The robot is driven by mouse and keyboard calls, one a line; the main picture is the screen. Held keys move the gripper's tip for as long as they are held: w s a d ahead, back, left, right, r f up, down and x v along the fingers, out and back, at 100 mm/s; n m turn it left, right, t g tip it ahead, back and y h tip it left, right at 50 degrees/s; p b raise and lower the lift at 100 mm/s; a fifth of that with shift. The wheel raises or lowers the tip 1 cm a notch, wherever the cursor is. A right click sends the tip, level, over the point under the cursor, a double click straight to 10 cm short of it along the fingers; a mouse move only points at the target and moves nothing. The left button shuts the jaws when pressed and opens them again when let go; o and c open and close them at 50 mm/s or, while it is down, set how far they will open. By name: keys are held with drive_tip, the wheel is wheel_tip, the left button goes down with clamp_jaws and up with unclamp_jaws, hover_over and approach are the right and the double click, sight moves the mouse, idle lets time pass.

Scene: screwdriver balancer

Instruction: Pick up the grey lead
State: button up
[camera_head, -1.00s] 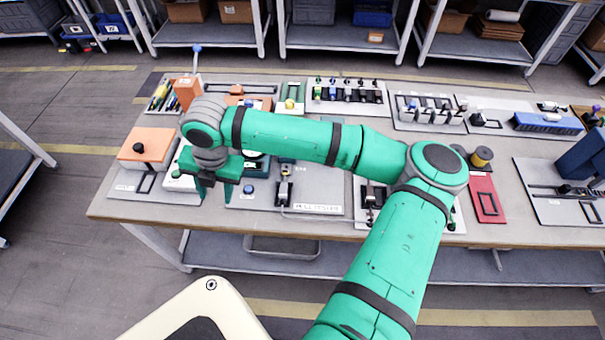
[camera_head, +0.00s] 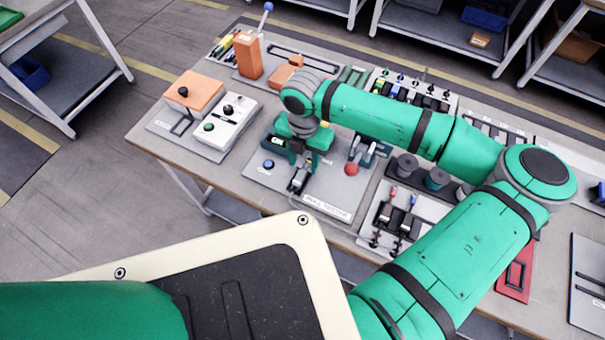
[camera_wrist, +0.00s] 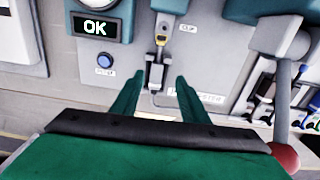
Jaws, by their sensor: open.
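My gripper (camera_head: 300,150) is open above the pull tester panel (camera_head: 352,190). In the wrist view its two green fingers stand apart, with the gripper (camera_wrist: 160,80) empty between them. A small black clamp (camera_wrist: 155,75) on the panel shows between the fingers, below them. A yellow piece (camera_wrist: 161,40) sits at the clamp's far end. The clamp also shows in the head view (camera_head: 299,181), just in front of my gripper. I cannot clearly make out the grey lead.
A display reading OK (camera_wrist: 96,27) and a blue button (camera_wrist: 104,61) lie left of the fingers. A grey lever with a red knob (camera_wrist: 285,157) stands close on the right. Orange and white button boxes (camera_head: 192,92) stand left on the bench.

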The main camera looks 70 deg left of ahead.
sight(300, 175)
drive_tip(key=shift+s+f, duration=0.25)
drive_tip(key=shift+f, duration=1.1)
drive_tip(key=shift+s+f, duration=0.25)
drive_tip(key=shift+f, duration=1.05)
drive_tip(key=shift+d, duration=0.1)
clamp_jaws()
drive_tip(key=shift+r, duration=0.15)
